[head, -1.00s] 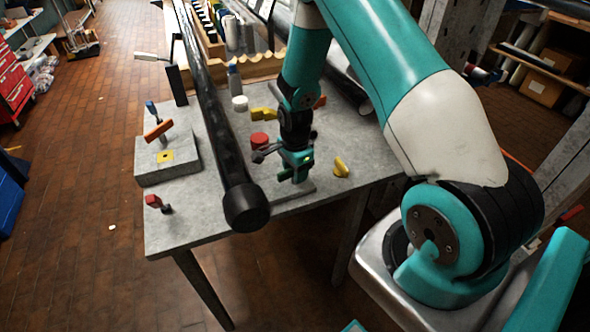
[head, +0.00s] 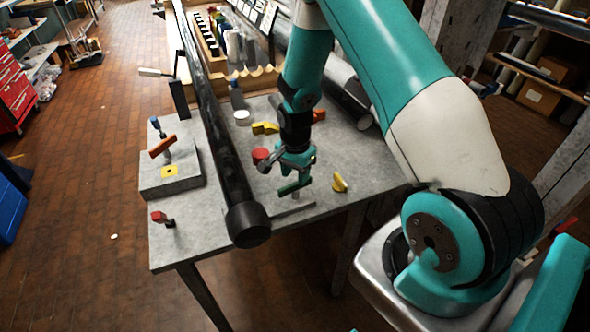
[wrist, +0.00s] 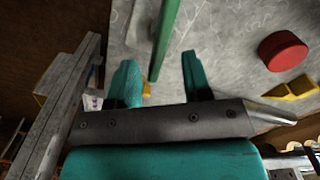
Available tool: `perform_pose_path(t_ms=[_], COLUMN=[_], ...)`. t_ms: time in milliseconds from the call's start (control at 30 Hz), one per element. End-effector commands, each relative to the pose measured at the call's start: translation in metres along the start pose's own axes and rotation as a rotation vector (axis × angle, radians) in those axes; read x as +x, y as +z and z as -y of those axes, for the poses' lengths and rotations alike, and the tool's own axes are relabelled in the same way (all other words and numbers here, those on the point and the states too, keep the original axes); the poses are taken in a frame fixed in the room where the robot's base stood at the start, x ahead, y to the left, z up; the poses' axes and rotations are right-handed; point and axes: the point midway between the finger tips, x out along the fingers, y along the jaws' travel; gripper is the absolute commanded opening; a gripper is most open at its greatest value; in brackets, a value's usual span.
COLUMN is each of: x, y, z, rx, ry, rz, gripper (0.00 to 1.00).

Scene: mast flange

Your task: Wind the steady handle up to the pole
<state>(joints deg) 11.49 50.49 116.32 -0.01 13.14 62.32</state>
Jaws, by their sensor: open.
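A green bar handle (head: 294,187) stands on a short pale spindle above a grey strip on the table's front right. It shows in the wrist view (wrist: 166,35) as a long green bar. My gripper (head: 296,171) is open and points down just above this handle. In the wrist view its two teal fingers (wrist: 160,75) are spread, and the bar's near end lies between their tips in the picture. The bar looks untouched; the exact height gap cannot be told. The black pole (head: 212,118) runs lengthwise over the table, left of my gripper, with its capped end toward me.
A grey block (head: 180,180) with an orange handle (head: 162,146) is left of the pole. A red-topped clamp (head: 159,217) stands in front. A red knob (head: 261,155), yellow pieces (head: 339,182) and a white cap (head: 242,118) lie near my gripper. Bare tabletop (head: 362,158) is to the right.

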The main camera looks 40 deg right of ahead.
Motion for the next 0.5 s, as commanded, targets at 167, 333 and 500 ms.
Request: perform_pose_path(t_ms=[167,333,500], x=[-0.0035,-0.0069,-0.0099], y=[-0.0001,-0.0002,-0.0001], z=[0.0003,0.0005,0.0003], rx=[-0.537,-1.082,-1.627], ry=[-0.001,-0.001,0.000], rz=[-0.001,-0.001,0.000], gripper=[0.45,0.45,0.45])
